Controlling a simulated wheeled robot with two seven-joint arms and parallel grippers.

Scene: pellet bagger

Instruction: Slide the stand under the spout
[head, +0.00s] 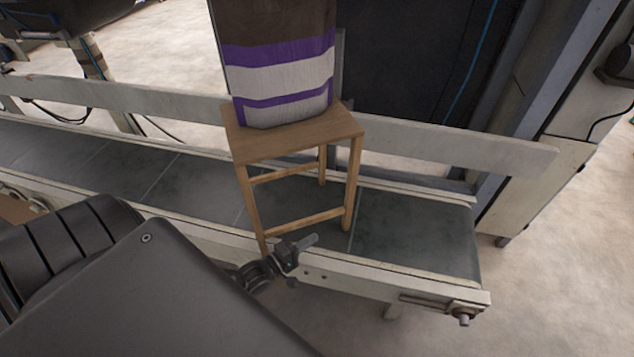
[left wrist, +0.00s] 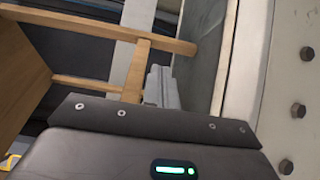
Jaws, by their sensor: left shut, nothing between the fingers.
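The stand (head: 290,143), a light wooden stool, is upright on the grey conveyor belt. A bag (head: 283,75) with brown, white and purple bands stands on its top; the bag's upper part is cut off. My left gripper (head: 303,243) is shut and empty, low at the belt's near rail, just right of the stand's near left leg. In the left wrist view the shut fingers (left wrist: 162,85) are close beside a wooden leg (left wrist: 137,70) of the stand; I cannot tell whether they touch. I cannot make out the spout. My right gripper is not in view.
The conveyor belt (head: 417,230) is bare to the right of the stand, up to its end. A pale far rail (head: 450,145) and a near rail (head: 390,283) border it. A dark machine panel (head: 410,55) and grey post stand behind. The belt on the left is also clear.

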